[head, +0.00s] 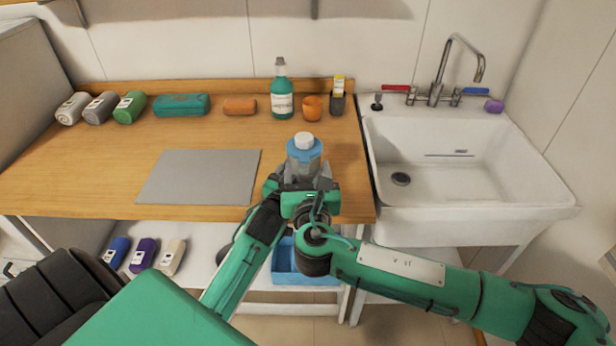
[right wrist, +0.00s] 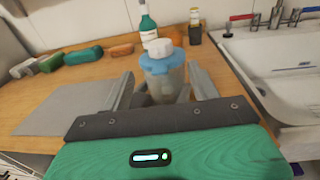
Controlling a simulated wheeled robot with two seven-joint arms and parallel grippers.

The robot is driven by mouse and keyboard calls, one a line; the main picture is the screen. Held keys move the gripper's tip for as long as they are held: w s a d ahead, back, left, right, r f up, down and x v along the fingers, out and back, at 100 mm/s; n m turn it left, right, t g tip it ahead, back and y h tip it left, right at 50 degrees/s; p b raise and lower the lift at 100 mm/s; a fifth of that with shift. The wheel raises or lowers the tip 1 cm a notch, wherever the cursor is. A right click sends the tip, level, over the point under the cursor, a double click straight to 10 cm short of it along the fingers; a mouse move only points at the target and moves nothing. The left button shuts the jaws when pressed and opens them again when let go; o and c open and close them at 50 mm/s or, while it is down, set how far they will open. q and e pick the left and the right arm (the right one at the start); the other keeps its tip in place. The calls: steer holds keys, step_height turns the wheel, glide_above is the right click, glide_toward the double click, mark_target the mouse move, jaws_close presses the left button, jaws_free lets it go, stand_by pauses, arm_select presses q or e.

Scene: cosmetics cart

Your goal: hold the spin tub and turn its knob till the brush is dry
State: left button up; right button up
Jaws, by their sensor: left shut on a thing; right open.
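The spin tub (head: 304,160) stands on the wooden counter near its front edge, upright, with a clear body, blue lid and white knob (head: 303,140) on top. It also shows in the right wrist view (right wrist: 164,82). My left gripper (head: 274,184) is shut on the tub's lower body, its fingertips partly hidden by my right gripper. My right gripper (head: 304,182) is open in front of the tub; in the right wrist view its fingers (right wrist: 160,88) are spread to either side, with the knob above and beyond them. I cannot make out the brush.
A grey mat (head: 200,177) lies left of the tub. A green bottle (head: 281,92), an orange cup (head: 312,107) and a dark holder (head: 337,103) stand behind. A white sink (head: 470,205) is at the right. Several bottles and cases line the back left.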

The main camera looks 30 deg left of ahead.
mark_target(305, 137)
steer(key=shift+v, duration=0.9)
steer(key=shift+a, duration=0.1)
steer(key=w+a+n+g+y, duration=0.1)
steer(key=w, duration=0.1)
steer(key=w+a+r+n+g+y, duration=0.1)
steer(key=w, duration=0.1)
steer(key=w+a+n+g+y, duration=0.1)
steer(key=w, duration=0.1)
steer(key=shift+w+a+r+y, duration=0.1)
steer(key=shift+a+r+y, duration=0.1)
steer(key=shift+a+y, duration=0.2)
steer(key=w+n+g, duration=0.1)
steer(key=w+n+g+y, duration=0.1)
steer(key=w, duration=0.1)
steer(key=w+n+g+y, duration=0.1)
steer(key=g, duration=0.1)
steer(key=shift+w+a+r, duration=0.2)
steer(key=shift+a+r, duration=0.15)
steer(key=shift+w+d+f+n+g+y, duration=0.65)
steer(key=shift+w+d+n+g, duration=1.05)
steer(key=shift+d+n+g, duration=3.25)
steer(key=s+a, duration=0.1)
steer(key=a, duration=0.3)
steer(key=s+a+m+g, duration=0.1)
steer(key=a, duration=0.3)
steer(key=s+a+m+g, duration=0.1)
steer(key=a, duration=0.4)
steer(key=shift+a+f, duration=0.15)
steer(key=shift+c, duration=0.5)
